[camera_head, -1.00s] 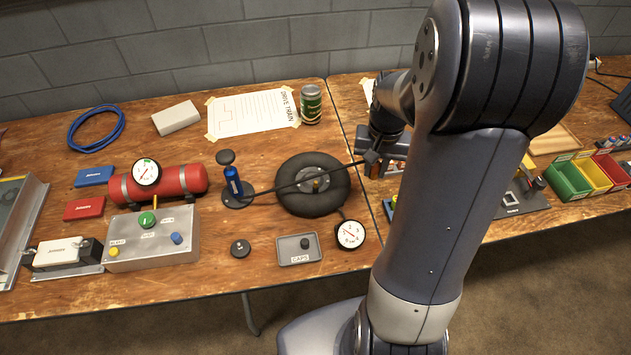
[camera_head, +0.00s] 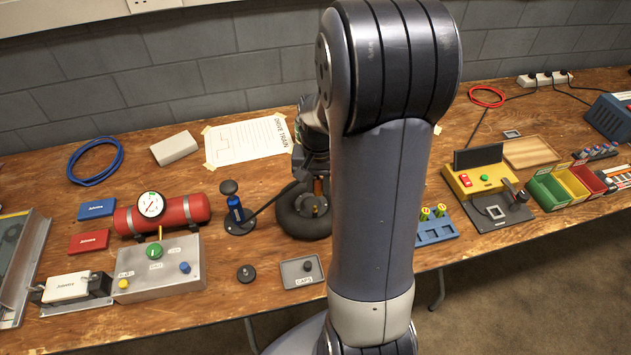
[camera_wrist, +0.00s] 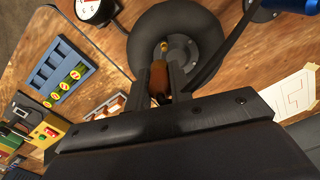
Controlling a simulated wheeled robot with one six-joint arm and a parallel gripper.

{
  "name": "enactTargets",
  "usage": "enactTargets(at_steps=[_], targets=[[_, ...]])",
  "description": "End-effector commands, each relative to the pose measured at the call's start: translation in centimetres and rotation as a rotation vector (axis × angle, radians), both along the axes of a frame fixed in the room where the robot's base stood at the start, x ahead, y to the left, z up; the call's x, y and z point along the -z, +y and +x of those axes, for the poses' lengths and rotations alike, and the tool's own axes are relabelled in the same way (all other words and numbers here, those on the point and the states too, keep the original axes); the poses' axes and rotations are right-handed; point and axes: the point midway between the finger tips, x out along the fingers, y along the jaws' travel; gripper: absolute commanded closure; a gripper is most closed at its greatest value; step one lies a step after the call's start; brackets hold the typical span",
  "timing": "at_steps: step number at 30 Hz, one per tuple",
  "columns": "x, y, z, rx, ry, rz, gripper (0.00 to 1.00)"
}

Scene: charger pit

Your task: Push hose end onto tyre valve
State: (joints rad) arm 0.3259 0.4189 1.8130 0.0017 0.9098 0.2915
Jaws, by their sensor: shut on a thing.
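The black tyre (camera_head: 288,218) lies flat on the bench, partly hidden by my arm in the head view. In the wrist view the tyre (camera_wrist: 143,32) has a grey hub and a brass valve (camera_wrist: 164,47). My gripper (camera_wrist: 163,72) is shut on the orange-brown hose end (camera_wrist: 159,78), directly over the hub and in line with the valve. I cannot tell whether hose end and valve touch. The black hose (camera_wrist: 208,68) runs from the gripper to the blue hand pump (camera_head: 235,212), left of the tyre.
A caps tray (camera_head: 301,272) and a black knob (camera_head: 246,273) lie in front of the tyre. A round gauge (camera_wrist: 93,8) lies beside it. A red tank (camera_head: 180,213) stands left of the pump. A blue rack (camera_head: 436,231) is right of my arm.

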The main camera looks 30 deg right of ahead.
Motion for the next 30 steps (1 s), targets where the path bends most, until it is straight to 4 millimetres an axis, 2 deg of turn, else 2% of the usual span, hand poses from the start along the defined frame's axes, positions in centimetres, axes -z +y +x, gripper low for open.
enactTargets(at_steps=[8, 21, 30], targets=[[0.8, 0.0, 0.0, 0.014, 0.001, -0.002, 1.00], [4.3, 0.0, 0.0, 0.013, 0.001, 0.000, 1.00], [4.5, 0.0, 0.0, 0.013, 0.001, -0.001, 1.00]])
